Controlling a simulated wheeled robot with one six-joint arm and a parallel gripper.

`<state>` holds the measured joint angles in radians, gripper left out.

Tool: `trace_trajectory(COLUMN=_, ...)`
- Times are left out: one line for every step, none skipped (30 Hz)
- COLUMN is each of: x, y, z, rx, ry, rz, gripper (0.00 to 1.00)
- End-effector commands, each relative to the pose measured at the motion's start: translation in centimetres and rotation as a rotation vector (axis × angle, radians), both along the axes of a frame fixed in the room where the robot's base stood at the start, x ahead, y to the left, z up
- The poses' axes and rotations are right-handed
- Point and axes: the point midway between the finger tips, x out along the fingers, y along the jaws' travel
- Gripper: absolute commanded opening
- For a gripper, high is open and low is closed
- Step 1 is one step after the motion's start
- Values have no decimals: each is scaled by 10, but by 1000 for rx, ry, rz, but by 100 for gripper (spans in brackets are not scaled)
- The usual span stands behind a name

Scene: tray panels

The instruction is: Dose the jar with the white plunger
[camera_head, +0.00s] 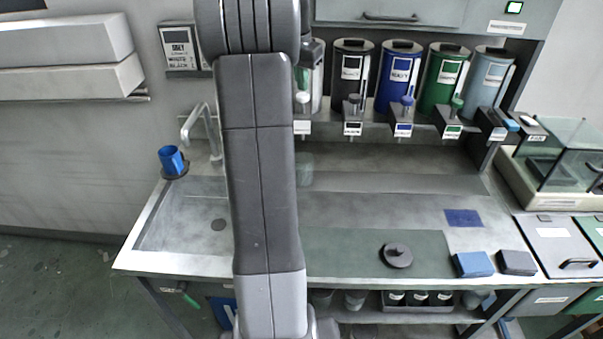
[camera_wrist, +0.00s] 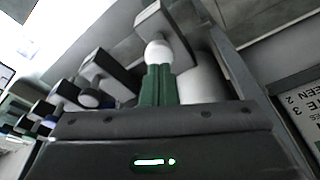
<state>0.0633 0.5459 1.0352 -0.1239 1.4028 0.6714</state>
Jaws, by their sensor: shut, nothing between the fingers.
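The white plunger (camera_head: 303,98) is a white knob at the front of the leftmost dispenser. In the wrist view, the white knob (camera_wrist: 158,50) shows right at the tips of my gripper (camera_wrist: 158,72). Its green fingers are together with nothing between them. In the head view, the green fingers (camera_head: 301,79) show just above the knob, partly hidden by my arm. Whether they touch it I cannot tell. A faint, clear glass jar (camera_head: 305,170) stands on the counter below that dispenser, partly behind my arm. Its contents cannot be made out.
Black (camera_head: 352,85), blue (camera_head: 396,85), green (camera_head: 441,85) and grey-blue (camera_head: 486,85) canisters stand to the right, with plungers in front. A dark lid (camera_head: 397,255) lies on the green mat (camera_head: 340,250). A blue cup (camera_head: 172,160) stands left of the sink. The mid-right counter is mostly clear.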

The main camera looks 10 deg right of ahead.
Motion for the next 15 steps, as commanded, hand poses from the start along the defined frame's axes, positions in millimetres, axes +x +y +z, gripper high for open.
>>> trace_trajectory(x=0, y=0, z=-3, rx=1, ry=1, rz=0, gripper=0)
trace_trajectory(x=0, y=0, z=-4, rx=0, ry=1, rz=0, gripper=0)
trace_trajectory(x=0, y=0, z=-6, rx=0, ry=1, rz=0, gripper=0)
trace_trajectory(x=0, y=0, z=-7, rx=0, ry=1, rz=0, gripper=0)
trace_trajectory(x=0, y=0, z=-8, rx=0, ry=1, rz=0, gripper=0)
trace_trajectory(x=0, y=0, z=-9, rx=0, ry=1, rz=0, gripper=0)
trace_trajectory(x=0, y=0, z=-10, rx=0, ry=1, rz=0, gripper=0)
trace_trajectory(x=0, y=0, z=-11, rx=0, ry=1, rz=0, gripper=0)
trace_trajectory(x=0, y=0, z=-13, rx=0, ry=1, rz=0, gripper=0)
trace_trajectory(x=0, y=0, z=-14, rx=0, ry=1, rz=0, gripper=0)
trace_trajectory(x=0, y=0, z=-15, rx=0, ry=1, rz=0, gripper=0)
trace_trajectory(x=0, y=0, z=-16, rx=0, ry=1, rz=0, gripper=0)
trace_trajectory(x=0, y=0, z=-17, rx=1, ry=1, rz=0, gripper=0)
trace_trajectory(x=0, y=0, z=-18, rx=1, ry=1, rz=0, gripper=0)
trace_trajectory(x=0, y=0, z=-20, rx=0, ry=1, rz=0, gripper=0)
